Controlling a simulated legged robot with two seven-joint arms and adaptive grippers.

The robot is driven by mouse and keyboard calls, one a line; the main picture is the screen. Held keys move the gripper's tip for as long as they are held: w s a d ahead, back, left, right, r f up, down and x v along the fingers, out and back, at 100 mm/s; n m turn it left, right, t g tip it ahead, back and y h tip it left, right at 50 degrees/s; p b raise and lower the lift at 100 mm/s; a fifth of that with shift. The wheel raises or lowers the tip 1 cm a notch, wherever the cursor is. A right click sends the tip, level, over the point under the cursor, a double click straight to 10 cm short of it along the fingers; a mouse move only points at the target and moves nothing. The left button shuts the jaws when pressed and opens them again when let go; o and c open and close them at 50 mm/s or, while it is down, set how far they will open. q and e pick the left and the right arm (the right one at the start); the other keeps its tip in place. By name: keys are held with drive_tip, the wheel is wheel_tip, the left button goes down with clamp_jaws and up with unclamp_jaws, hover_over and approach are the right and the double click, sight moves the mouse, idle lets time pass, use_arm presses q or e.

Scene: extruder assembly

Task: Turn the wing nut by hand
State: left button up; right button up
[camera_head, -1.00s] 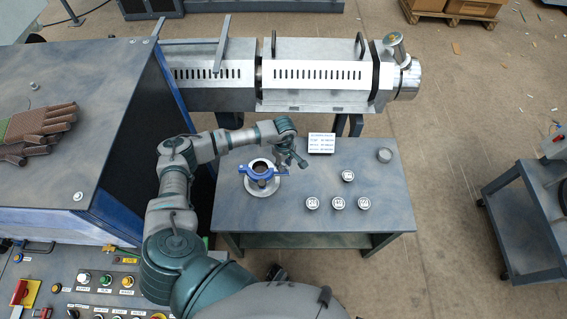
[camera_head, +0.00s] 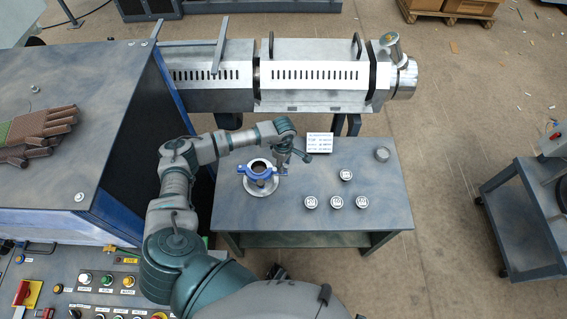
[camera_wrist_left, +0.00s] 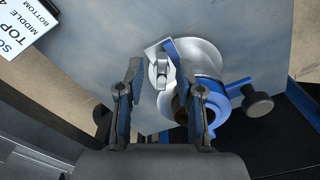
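A blue clamp (camera_head: 257,171) sits around a metal ring on a round silver flange (camera_head: 263,188) on the table. My left gripper (camera_head: 283,174) points down at the clamp's right end. In the wrist view its fingers (camera_wrist_left: 161,66) are apart, one on each side of the wing nut, with visible gaps. Whether the fingertips are level with the nut is unclear. My right gripper is not in view.
The extruder barrel (camera_head: 315,85) runs behind the table. A blue-sided cabinet (camera_head: 125,140) stands at the left.

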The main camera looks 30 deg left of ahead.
use_arm(q)
drive_tip(key=shift+r+p, duration=1.95)
drive_tip(key=shift+r, duration=1.2)
drive_tip(key=shift+f, duration=0.1)
wheel_tip(320, 180, up, 12)
drive_tip(key=shift+f, duration=0.1)
